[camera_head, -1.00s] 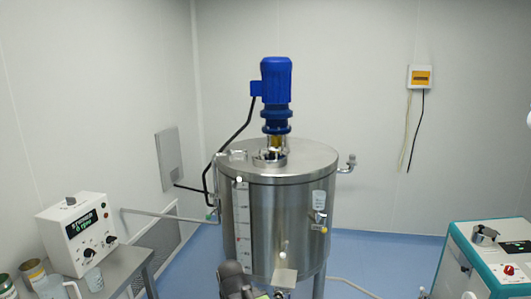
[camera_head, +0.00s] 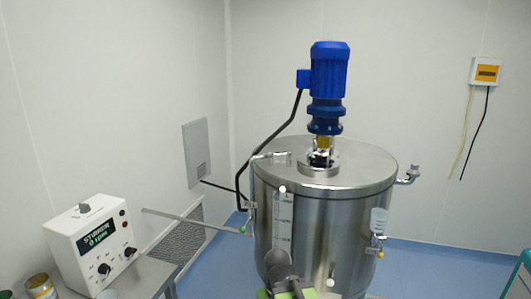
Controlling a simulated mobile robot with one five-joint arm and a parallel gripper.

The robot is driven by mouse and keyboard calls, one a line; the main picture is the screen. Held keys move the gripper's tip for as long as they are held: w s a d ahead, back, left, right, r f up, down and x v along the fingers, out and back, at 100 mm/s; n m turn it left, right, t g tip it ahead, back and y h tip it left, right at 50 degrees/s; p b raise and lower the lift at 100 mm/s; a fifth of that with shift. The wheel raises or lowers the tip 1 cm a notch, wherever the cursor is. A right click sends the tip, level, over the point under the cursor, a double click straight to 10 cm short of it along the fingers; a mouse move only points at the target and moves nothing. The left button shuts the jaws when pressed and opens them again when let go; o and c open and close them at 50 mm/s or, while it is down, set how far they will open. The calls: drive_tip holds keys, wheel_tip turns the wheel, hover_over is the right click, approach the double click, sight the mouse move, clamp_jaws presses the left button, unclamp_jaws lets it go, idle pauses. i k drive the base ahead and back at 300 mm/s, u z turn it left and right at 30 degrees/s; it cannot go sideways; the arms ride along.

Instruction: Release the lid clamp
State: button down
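A steel tank (camera_head: 313,235) with a round flat lid (camera_head: 365,164) stands upright at the centre right. A small white ball knob (camera_head: 282,189) shows at the lid's front rim, above a white scale strip. I cannot tell for sure whether this knob belongs to the lid clamp, or whether a clamp is closed. My dark and green arm end (camera_head: 282,274) shows at the bottom edge, in front of the tank's lower wall and below the lid rim. My gripper's fingertips cannot be made out. A second pale knob (camera_head: 331,283) is low on the tank, right of my arm.
A blue motor (camera_head: 328,85) stands on the lid. A white stirrer control box (camera_head: 94,243) sits on a bench at left. A side valve (camera_head: 379,240) is on the tank's right. A thin bar (camera_head: 195,220) reaches toward the tank from the left.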

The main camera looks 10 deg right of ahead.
sight(270, 154)
drive_tip(key=u, duration=0.4)
drive_tip(key=i, duration=0.9)
drive_tip(key=u, duration=0.5)
